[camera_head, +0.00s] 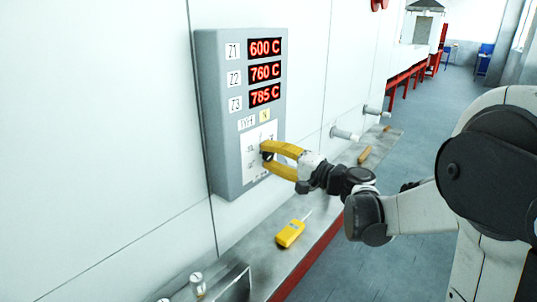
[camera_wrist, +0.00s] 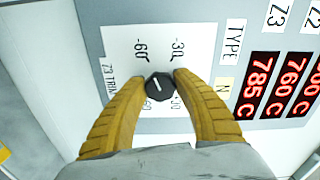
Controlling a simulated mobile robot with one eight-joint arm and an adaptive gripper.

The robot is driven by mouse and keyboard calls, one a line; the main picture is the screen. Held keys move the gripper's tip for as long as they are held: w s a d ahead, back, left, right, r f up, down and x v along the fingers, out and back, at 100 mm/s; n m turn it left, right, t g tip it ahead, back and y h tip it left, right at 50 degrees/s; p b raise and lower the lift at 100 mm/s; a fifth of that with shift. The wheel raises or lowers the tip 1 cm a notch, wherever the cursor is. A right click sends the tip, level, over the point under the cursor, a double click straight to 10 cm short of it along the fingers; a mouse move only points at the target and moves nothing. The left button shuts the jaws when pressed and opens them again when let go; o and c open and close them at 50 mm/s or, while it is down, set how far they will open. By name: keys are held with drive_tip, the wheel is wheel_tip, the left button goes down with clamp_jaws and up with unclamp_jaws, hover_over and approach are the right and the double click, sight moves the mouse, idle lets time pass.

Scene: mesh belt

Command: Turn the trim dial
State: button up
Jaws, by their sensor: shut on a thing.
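The trim dial is a small black faceted knob with a white pointer line. In the wrist view the trim dial (camera_wrist: 159,86) sits on a white scale plate (camera_wrist: 119,42) printed with "30", "60" and "Z3 TRIM". My gripper (camera_wrist: 160,79) has its two yellow fingers closed around the dial, one on each side. The pointer line is tilted in the wrist picture. In the head view my gripper (camera_head: 266,152) reaches the lower part of the grey control panel (camera_head: 215,110), and its fingers mostly hide the dial.
Red displays (camera_head: 265,72) on the panel read Z1 600 C, Z2 760 C and Z3 785 C. Below the panel a metal ledge (camera_head: 262,262) carries a yellow handheld device (camera_head: 290,233). Pipe stubs (camera_head: 345,134) stick out of the wall to the right. Grey floor lies beyond.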

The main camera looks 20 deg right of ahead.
drive_tip(key=shift+n, duration=0.7)
drive_tip(key=o, duration=1.2)
drive_tip(key=shift+a, duration=0.1)
drive_tip(key=v, duration=1.2)
